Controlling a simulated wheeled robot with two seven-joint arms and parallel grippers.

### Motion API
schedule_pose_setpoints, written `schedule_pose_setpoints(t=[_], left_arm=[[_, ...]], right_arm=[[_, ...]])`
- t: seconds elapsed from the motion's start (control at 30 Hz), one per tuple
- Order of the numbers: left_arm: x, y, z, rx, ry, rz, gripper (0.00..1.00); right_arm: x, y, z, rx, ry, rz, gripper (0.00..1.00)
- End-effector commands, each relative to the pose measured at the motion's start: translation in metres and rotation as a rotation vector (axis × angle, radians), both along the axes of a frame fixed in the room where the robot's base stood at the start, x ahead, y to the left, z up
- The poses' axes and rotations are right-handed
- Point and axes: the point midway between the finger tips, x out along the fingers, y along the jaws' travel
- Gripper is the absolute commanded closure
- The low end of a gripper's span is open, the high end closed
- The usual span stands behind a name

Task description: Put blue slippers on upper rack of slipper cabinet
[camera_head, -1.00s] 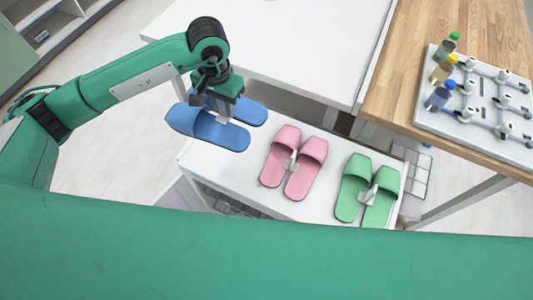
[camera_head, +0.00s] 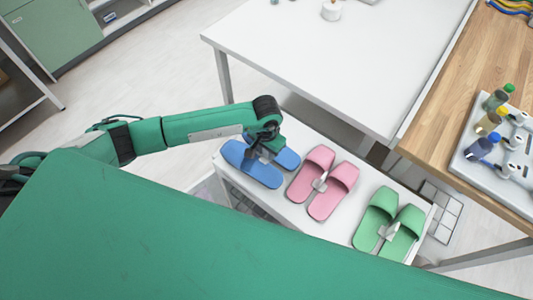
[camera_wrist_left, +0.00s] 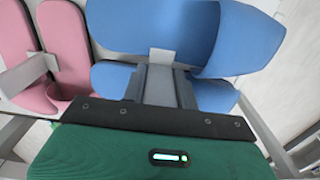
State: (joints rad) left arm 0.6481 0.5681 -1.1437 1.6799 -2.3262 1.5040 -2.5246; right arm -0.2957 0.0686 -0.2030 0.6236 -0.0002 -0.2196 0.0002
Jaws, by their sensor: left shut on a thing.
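The pair of blue slippers (camera_head: 252,165) is at the left end of the white cabinet's upper rack (camera_head: 285,213), in the head view. My left gripper (camera_head: 262,153) is over the pair and shut on it between the two slippers. The blue slippers (camera_wrist_left: 155,25) fill the upper part of the left wrist view, with the left gripper (camera_wrist_left: 162,75) between them. Whether their soles touch the rack cannot be told for sure. My right gripper is not in view.
Pink slippers (camera_head: 322,182) stand right beside the blue pair, and green slippers (camera_head: 389,225) stand further right on the rack. A white table (camera_head: 330,60) is behind the cabinet. A wooden table (camera_head: 470,95) with a white tray and bottles is at the right.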

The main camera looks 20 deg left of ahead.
Motion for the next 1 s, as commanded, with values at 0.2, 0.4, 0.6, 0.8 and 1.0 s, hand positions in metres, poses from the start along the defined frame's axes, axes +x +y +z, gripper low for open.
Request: schedule_pose_setpoints(t=[0.2, 0.4, 0.6, 0.8, 1.0], left_arm=[[0.000, 0.000, -0.027, 0.000, 0.002, 0.002, 0.99], [0.000, 0.000, -0.029, 0.000, 0.000, 0.001, 0.99], [0.000, 0.000, -0.033, 0.000, 0.001, 0.000, 0.69], [0.000, 0.000, -0.032, 0.000, 0.001, 0.001, 0.49], [0.000, 0.000, -0.030, 0.000, 0.001, 0.001, 0.49]], right_arm=[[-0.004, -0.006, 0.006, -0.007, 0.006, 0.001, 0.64], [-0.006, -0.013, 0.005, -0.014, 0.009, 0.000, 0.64], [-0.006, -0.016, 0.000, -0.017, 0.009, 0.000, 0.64], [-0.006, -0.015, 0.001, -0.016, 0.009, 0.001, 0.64], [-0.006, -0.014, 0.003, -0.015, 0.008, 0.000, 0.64]])
